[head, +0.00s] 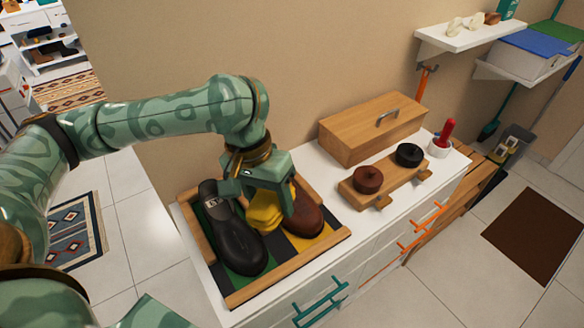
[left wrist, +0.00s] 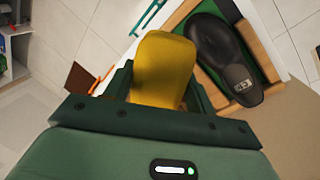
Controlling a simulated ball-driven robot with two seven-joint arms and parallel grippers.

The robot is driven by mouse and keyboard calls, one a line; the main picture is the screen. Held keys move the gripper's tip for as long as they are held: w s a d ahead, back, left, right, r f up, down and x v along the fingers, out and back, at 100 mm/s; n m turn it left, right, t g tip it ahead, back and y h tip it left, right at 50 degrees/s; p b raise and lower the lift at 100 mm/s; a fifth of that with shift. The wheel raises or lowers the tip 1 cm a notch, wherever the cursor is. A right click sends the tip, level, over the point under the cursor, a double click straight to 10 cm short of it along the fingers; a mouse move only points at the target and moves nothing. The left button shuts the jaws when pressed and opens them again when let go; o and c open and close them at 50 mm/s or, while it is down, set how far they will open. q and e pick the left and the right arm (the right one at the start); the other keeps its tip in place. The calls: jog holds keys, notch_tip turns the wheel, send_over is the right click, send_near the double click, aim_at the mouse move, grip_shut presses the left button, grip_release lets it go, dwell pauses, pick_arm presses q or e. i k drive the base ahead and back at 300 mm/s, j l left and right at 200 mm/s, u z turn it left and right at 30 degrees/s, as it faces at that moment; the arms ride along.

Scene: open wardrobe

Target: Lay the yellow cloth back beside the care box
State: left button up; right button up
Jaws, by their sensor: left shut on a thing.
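My left gripper (head: 262,190) is shut on the yellow cloth (head: 264,212) and holds it over the shoe tray, between a black shoe and a brown shoe. In the left wrist view the yellow cloth (left wrist: 163,68) sticks out between the fingers. The care box is most likely the wooden box (head: 372,127) with a metal handle, at the back of the white cabinet top, right of the gripper. I cannot tell whether the cloth touches the brown shoe. My right gripper is not in view.
The black shoe (head: 235,238) and brown shoe (head: 306,217) stand in the wooden-edged tray (head: 290,270). A wooden holder (head: 386,182) with two round tins stands before the box, with a red-handled item (head: 445,137) beside it. Bare white top lies between tray and holder.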

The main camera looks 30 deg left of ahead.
aim_at(316, 168)
jog(key=i+l+u, duration=0.15)
jog(key=u, duration=0.3)
jog(key=i+l+u, duration=0.15)
jog(key=u, duration=0.3)
jog(key=i+l+u, duration=0.1)
jog(key=l+u, duration=0.15)
jog(key=u, duration=0.15)
jog(key=i+l+u, duration=0.1)
jog(key=l, duration=0.4)
jog(key=i+l+u, duration=0.1)
jog(key=l, duration=0.35)
jog(key=i+l+u, duration=0.1)
jog(key=l, duration=0.4)
